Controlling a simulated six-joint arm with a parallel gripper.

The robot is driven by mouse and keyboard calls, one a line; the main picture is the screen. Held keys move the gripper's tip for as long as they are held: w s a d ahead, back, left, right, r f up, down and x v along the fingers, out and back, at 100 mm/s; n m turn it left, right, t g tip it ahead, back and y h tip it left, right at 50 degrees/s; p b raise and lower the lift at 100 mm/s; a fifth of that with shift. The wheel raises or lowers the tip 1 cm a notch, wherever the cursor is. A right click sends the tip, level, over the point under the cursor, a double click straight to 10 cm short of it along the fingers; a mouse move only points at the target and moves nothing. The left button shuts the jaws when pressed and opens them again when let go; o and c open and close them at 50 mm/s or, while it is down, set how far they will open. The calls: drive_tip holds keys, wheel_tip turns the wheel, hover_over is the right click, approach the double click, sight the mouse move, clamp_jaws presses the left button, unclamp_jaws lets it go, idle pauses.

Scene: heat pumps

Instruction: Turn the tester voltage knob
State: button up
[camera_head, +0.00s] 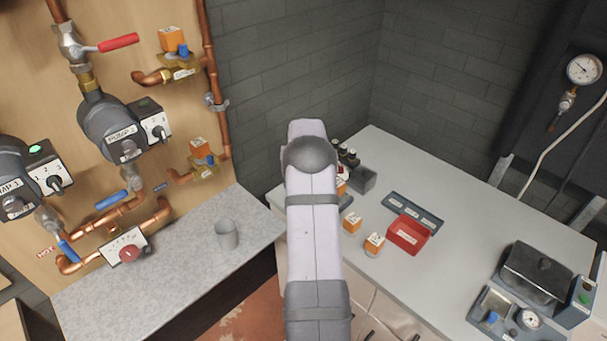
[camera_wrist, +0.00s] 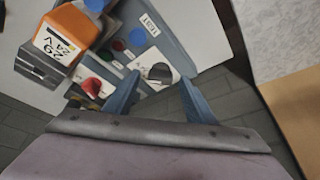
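In the wrist view the tester (camera_wrist: 178,38) is a grey-blue panel with a label that seems to read TEST. A dark knob (camera_wrist: 159,72) sits on a white plate on it; I take it as the voltage knob, though its markings are too small to read. My gripper (camera_wrist: 160,82) is open, its two blue fingers apart, with the knob between and just beyond the tips. I cannot tell whether they touch it. A red knob (camera_wrist: 92,86) lies left of the fingers. In the head view my arm hides the gripper and most of the tester.
An orange block (camera_wrist: 66,38) marked 24 V stands at the tester's left. On the grey bench (camera_head: 455,215) are a red bin (camera_head: 408,236), two loose orange-topped parts (camera_head: 374,243) and a dark machine (camera_head: 538,272). A grey cup (camera_head: 227,234) stands on the left counter. Walls rise behind.

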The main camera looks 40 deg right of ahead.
drive_tip(key=b+v, duration=0.2)
drive_tip(key=v, duration=0.5)
drive_tip(key=shift+b, duration=0.4)
drive_tip(key=shift+s+a+r, duration=0.1)
drive_tip(key=a+n+y, duration=0.1)
drive_tip(key=a+n, duration=0.2)
drive_tip(key=a, duration=1.3)
drive_tip(key=s+a+n+g+y, duration=0.1)
drive_tip(key=s+a+n, duration=0.1)
drive_tip(key=s+a, duration=0.5)
drive_tip(key=s+a+n+g+y, duration=0.15)
drive_tip(key=s+a, duration=0.25)
drive_tip(key=a, duration=0.7)
drive_tip(key=s+a+f+n, duration=0.3)
drive_tip(key=s+a, duration=0.4)
drive_tip(key=s, duration=0.4)
wheel_tip(320, 180, down, 8)
drive_tip(key=b, duration=0.8)
drive_tip(key=shift+s+a+r, duration=0.15)
drive_tip(key=shift+a, duration=0.1)
drive_tip(key=shift+g, duration=0.25)
